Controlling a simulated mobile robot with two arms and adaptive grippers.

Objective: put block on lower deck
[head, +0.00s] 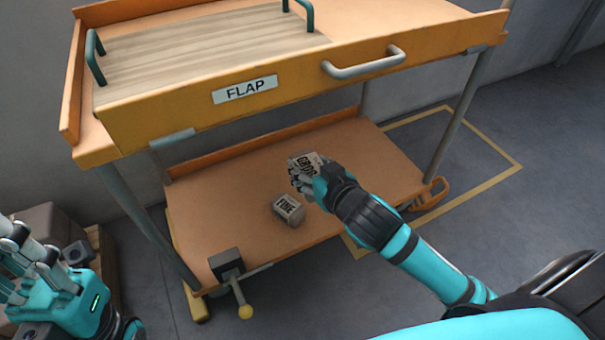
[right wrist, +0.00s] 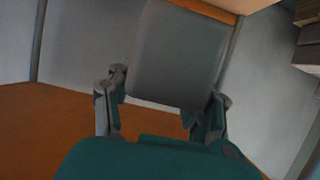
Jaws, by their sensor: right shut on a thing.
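A grey block (head: 307,161) with dark lettering is held between the fingers of my right gripper (head: 304,178), over the lower deck (head: 215,205) of the orange cart. In the right wrist view the held block (right wrist: 180,55) is a large grey shape between the fingertips (right wrist: 165,100). I cannot tell whether it touches the deck. A second grey lettered block (head: 288,210) rests on the deck, nearer to me and slightly left. My left gripper (head: 28,255) is at the far left, away from the cart, with fingers apart and nothing visible between them.
Cart legs stand at left and right. A yellow-knobbed lever (head: 236,290) juts from the front left corner. The deck's left part is clear.

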